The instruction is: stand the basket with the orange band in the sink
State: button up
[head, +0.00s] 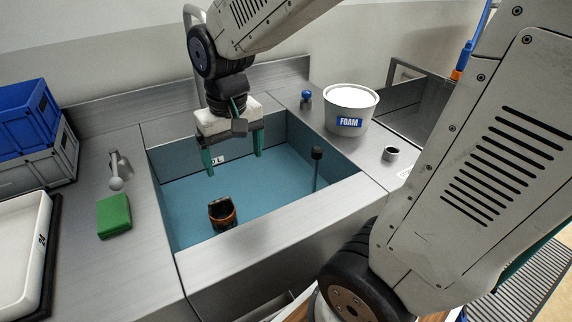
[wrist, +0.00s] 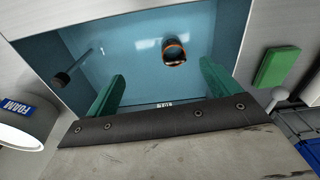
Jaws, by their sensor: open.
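The basket with the orange band (head: 222,214) is a small dark cup-shaped basket inside the sink. It stands on the blue floor of the sink (head: 178,219), near the front left, and looks upright. It also shows in the wrist view (wrist: 174,52), beyond the fingertips and between their lines. My gripper (head: 234,162) has green fingers spread apart with nothing between them. It hangs over the back part of the sink, apart from the basket. Both fingers also show in the wrist view (wrist: 161,80).
A dark-topped post (head: 317,155) rises in the sink's right part. A white FOAM tub (head: 350,108), a blue knob (head: 306,97) and a small metal cup (head: 390,154) stand right. A green sponge (head: 114,215), a scoop (head: 118,168) and crates (head: 35,155) are left.

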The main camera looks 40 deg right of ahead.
jog(key=s+r, duration=0.2)
jog(key=s, duration=0.5)
jog(key=s+d+r+n, duration=0.1)
jog(key=s+r, duration=0.2)
jog(key=s, duration=0.5)
jog(key=shift+d+r+t, duration=0.15)
jog(key=shift+d+t, duration=0.05)
jog(key=shift+t, duration=0.1)
